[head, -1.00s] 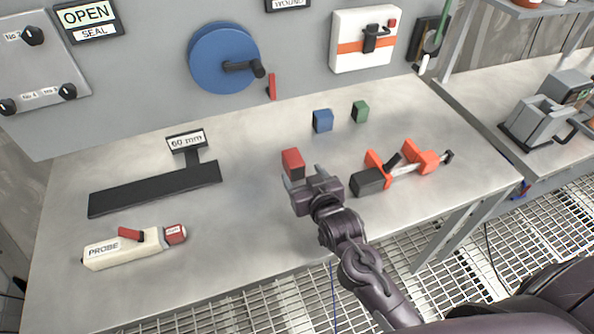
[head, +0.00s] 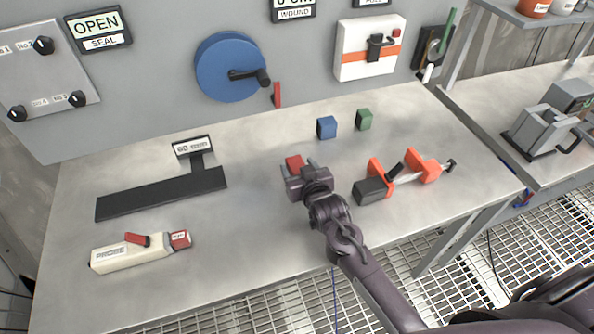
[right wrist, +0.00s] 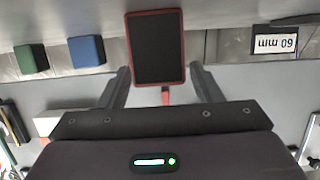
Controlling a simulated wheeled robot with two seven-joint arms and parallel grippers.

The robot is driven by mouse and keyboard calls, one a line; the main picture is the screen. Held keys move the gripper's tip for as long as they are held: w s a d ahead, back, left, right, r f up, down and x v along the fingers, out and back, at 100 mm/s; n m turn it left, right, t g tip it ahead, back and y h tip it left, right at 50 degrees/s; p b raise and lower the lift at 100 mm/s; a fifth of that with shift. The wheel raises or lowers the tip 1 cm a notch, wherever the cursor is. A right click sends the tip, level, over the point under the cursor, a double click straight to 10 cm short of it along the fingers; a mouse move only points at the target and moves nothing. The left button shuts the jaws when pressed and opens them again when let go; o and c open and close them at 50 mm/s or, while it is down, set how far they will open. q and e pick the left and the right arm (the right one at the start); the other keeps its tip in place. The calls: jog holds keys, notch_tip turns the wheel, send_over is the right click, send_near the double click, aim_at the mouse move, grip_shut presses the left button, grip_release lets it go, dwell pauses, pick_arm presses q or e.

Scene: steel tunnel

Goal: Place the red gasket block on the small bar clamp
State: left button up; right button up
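The red gasket block (head: 293,162) stands on the steel bench, left of the small bar clamp. In the right wrist view the block (right wrist: 155,48) shows a dark face with a red rim, between the fingertips. My right gripper (head: 298,169) is right at the block, with its fingers open on either side; contact cannot be told. The small bar clamp (head: 424,166), with orange jaws, a steel bar and a dark handle, lies on the bench to the right, with nothing resting on it. My left gripper is not in view.
A blue block (head: 326,128) and a green block (head: 364,120) stand behind. A black 60 mm stand (head: 165,193) and a cream probe (head: 130,254) lie left. A blue wheel (head: 222,70) is on the back wall. The bench between block and stand is clear.

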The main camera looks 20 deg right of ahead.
jog(key=c, duration=1)
jog(key=shift+r, duration=0.1)
